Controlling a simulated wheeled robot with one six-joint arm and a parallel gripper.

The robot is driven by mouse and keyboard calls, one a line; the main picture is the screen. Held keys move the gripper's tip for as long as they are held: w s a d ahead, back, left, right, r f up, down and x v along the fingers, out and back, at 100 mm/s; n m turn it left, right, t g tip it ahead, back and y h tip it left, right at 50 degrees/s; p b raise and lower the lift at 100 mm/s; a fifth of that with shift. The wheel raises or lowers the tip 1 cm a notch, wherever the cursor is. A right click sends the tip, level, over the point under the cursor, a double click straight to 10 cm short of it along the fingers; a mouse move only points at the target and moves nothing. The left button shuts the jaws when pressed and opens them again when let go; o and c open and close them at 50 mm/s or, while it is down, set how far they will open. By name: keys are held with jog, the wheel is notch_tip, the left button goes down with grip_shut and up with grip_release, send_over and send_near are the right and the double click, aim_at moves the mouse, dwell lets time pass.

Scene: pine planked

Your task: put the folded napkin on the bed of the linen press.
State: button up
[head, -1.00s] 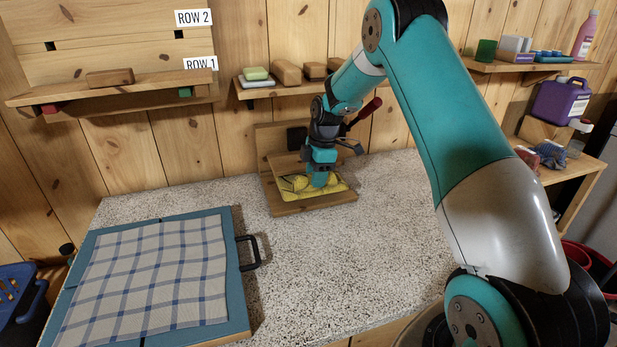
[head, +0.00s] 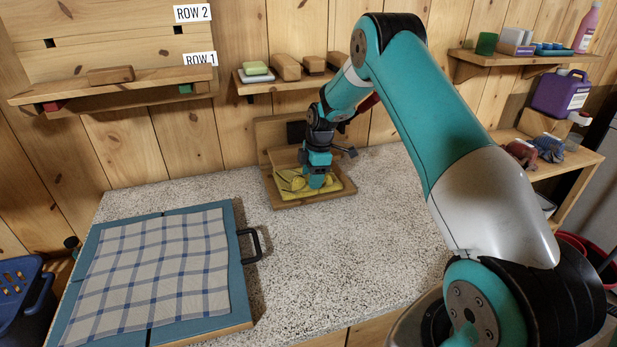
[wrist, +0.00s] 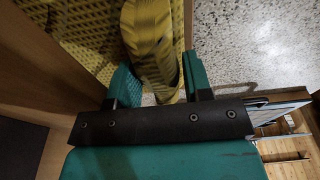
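The folded napkin (head: 291,183) is yellow with dark markings. My gripper (head: 316,187) points down there. More yellow waffle-patterned surface (wrist: 85,30) spreads beside the fold. My gripper hides part of the napkin.
A blue board (head: 240,270) with a black handle (head: 252,246) and a checked cloth (head: 155,270) on it lies at the left. Shelves with blocks (head: 286,66) and bottles hang behind. A red lever (head: 369,102) shows behind my arm. Speckled counter (head: 335,250) is clear in the middle.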

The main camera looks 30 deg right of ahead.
jog(key=shift+r, duration=0.1)
notch_tip(320, 180, up, 12)
jog(key=d+b, duration=0.2)
jog(key=b, duration=0.1)
jog(key=s+a+r+m, duration=0.1)
jog(key=s+a+r, duration=0.1)
jog(key=a, duration=0.3)
jog(key=s+a+r, duration=0.3)
jog(key=a, duration=0.2)
jog(key=s+a+r+m+y, duration=0.1)
jog(key=s+a+r+m, duration=0.25)
jog(key=s+a, duration=0.75)
jog(key=s+a+m, duration=0.1)
jog(key=s+a, duration=0.2)
jog(key=s, duration=0.3)
jog(key=s+a+m+y, duration=0.1)
jog(key=s+a, duration=0.1)
jog(key=s, duration=0.5)
jog(key=s+a+m, duration=0.1)
jog(key=s+a, duration=0.2)
jog(key=s, duration=0.4)
jog(key=shift+a+f, duration=0.35)
jog(key=shift+f, duration=0.05)
jog(key=shift+s, duration=0.1)
